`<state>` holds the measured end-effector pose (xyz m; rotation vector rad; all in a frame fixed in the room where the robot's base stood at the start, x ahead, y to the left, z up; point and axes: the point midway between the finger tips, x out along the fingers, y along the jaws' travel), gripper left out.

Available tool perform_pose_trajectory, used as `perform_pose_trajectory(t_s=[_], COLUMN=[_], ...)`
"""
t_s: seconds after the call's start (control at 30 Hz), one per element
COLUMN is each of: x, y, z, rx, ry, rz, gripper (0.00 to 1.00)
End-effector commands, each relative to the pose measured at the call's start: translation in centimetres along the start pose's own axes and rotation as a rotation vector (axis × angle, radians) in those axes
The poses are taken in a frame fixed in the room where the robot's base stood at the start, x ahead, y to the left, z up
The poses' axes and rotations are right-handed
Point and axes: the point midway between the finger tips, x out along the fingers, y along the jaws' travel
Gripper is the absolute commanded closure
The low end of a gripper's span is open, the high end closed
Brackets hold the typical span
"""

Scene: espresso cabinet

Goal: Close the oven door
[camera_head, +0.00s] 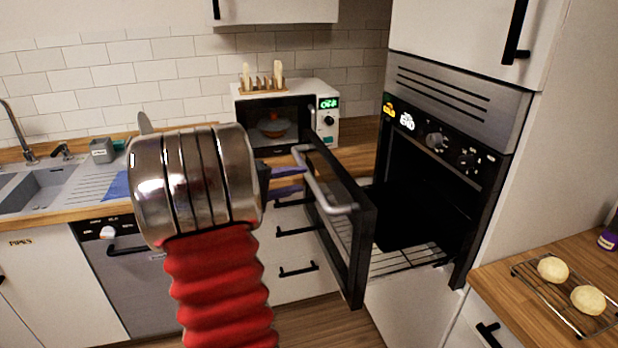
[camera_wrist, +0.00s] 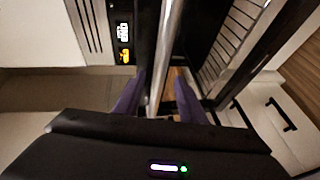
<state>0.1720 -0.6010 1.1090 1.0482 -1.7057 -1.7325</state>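The oven (camera_head: 462,95) is built into the tall cabinet at the right. Its door (camera_head: 362,245) stands well open, with a dark glass panel and a metal bar handle (camera_head: 328,190). The handle also shows in the wrist view (camera_wrist: 168,50) as a long bar. My gripper (camera_head: 303,178) is at the far end of the handle. Its purple fingers (camera_wrist: 160,78) are apart, one on each side of the bar, with gaps visible beside it. Whether a finger touches the bar, I cannot tell. My arm hides part of the counter and drawers.
A wire rack (camera_head: 410,258) shows in the oven's open cavity. A microwave (camera_head: 290,112) stands on the back counter. A cooling rack with buns (camera_head: 588,300) lies on the right counter. White drawers (camera_head: 290,245) are behind the door. The sink (camera_head: 40,190) is at the left.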

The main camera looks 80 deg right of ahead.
Motion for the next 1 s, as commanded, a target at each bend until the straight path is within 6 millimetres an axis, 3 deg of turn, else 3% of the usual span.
perform_pose_trajectory(t_s=[0.2, 0.4, 0.73, 1.0], x=[3.4, 5.1, 5.3, 5.3], y=[0.0, 0.0, 0.0, 0.0], z=[0.0, 0.0, -0.1, -0.1], rx=[0.000, 0.000, -0.001, -0.001], ry=[-0.002, 0.000, 0.002, 0.002], rz=[0.000, -0.001, 0.000, 0.000], gripper=[0.63, 0.63, 0.63, 0.82])
